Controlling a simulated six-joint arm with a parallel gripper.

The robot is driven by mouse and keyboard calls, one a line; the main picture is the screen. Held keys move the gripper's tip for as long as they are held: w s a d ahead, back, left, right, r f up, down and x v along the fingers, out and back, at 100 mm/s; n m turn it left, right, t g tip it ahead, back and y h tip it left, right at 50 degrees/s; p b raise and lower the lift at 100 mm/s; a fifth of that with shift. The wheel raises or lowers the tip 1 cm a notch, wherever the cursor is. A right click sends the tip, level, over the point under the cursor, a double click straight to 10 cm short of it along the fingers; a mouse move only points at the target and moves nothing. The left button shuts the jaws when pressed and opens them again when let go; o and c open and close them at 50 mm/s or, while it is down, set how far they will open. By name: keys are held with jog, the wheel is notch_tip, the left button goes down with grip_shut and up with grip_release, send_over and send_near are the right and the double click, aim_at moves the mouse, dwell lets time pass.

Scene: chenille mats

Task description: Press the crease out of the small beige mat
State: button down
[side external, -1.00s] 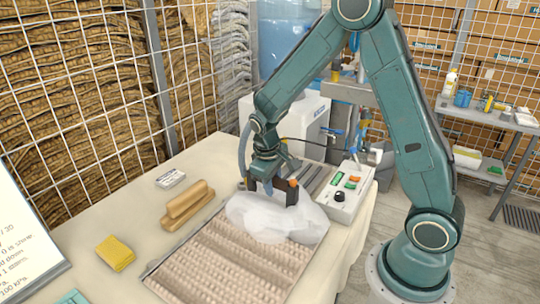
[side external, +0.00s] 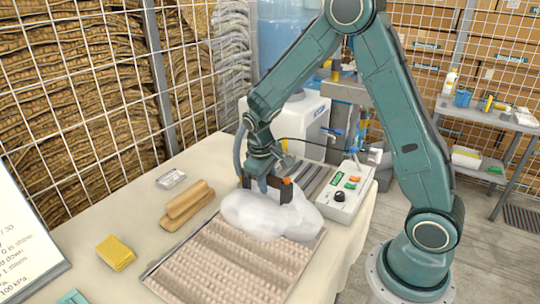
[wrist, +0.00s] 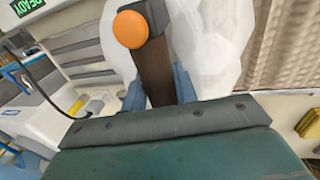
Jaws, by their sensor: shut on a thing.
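The beige mat (side external: 225,262) lies flat in a thin-edged tray on the table, its ribbed pile showing at the front. White steam (side external: 265,215) covers its far part, so I cannot tell where the crease is. My gripper (side external: 266,180) is over the mat's far end, shut on the dark handle (side external: 269,191) of a tool with an orange knob (side external: 287,181). In the wrist view the blue fingers (wrist: 160,88) close on the brown handle, and the mat (wrist: 285,40) shows at upper right. Steam hides the tool's underside and whether it touches the mat.
A wooden block with a handle (side external: 187,203), a yellow sponge (side external: 116,252) and a small pale box (side external: 171,178) lie left of the mat. A wire grid (side external: 90,90) rises behind the table.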

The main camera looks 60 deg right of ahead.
jog(key=shift+w, duration=0.4)
jog(key=shift+w, duration=0.35)
jog(key=shift+w, duration=0.8)
jog(key=shift+w+r, duration=0.1)
jog(key=shift+w, duration=0.2)
jog(key=shift+w, duration=0.2)
jog(key=shift+w+f, duration=0.2)
jog(key=shift+w, duration=0.8)
jog(key=shift+w, duration=0.1)
jog(key=shift+d, duration=0.1)
